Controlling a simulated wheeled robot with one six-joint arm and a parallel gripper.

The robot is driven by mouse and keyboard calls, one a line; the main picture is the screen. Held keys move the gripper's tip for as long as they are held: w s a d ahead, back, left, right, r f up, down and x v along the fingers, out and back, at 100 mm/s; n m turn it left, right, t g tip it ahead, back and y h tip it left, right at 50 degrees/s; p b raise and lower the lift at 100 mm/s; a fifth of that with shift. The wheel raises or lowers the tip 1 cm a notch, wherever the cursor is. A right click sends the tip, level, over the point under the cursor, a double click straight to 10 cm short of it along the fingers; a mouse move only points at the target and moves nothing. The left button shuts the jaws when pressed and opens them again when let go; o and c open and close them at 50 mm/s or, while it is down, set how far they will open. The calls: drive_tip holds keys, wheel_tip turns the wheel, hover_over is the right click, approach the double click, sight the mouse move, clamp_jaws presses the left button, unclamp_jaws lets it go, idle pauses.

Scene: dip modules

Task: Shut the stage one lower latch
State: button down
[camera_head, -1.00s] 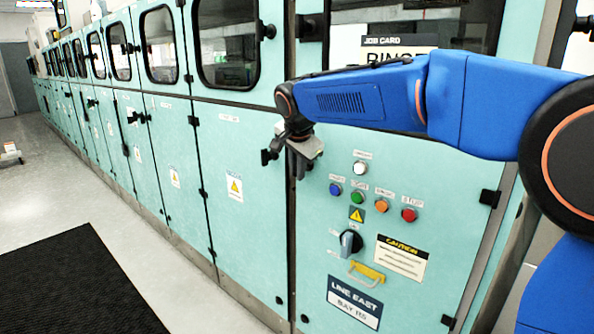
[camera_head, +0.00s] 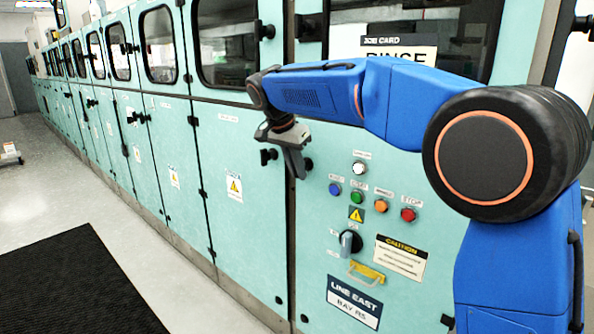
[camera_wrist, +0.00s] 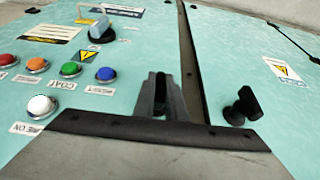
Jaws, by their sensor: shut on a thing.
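My gripper (camera_head: 295,166) is at the teal cabinet front, beside the upright seam between two panels. In the wrist view its fingers (camera_wrist: 161,92) are shut on a dark piece, which looks like a latch handle and is mostly hidden between them. A black latch part (camera_head: 307,164) shows just right of the fingers in the head view. Another black latch (camera_head: 268,156) sits on the door left of the seam, apart from the fingers. It also shows in the wrist view (camera_wrist: 242,106). I cannot read which stage the latches belong to.
Upper windowed doors (camera_head: 226,45) stand above. The floor has a black mat (camera_head: 75,285) at left, with free room around it.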

drive_tip(key=shift+w+d+r, duration=0.2)
drive_tip(key=shift+w+r, duration=0.05)
drive_tip(key=shift+r, duration=0.1)
drive_tip(key=c, duration=1.8)
unclamp_jaws()
drive_tip(key=shift+d, duration=0.1)
drive_tip(key=shift+f, duration=0.15)
drive_tip(key=shift+s+a+r, duration=0.15)
drive_tip(key=shift+a+r, duration=0.1)
drive_tip(key=shift+r, duration=0.1)
drive_tip(key=v, duration=1.6)
drive_tip(key=shift+r, duration=0.25)
drive_tip(key=shift+s, duration=0.1)
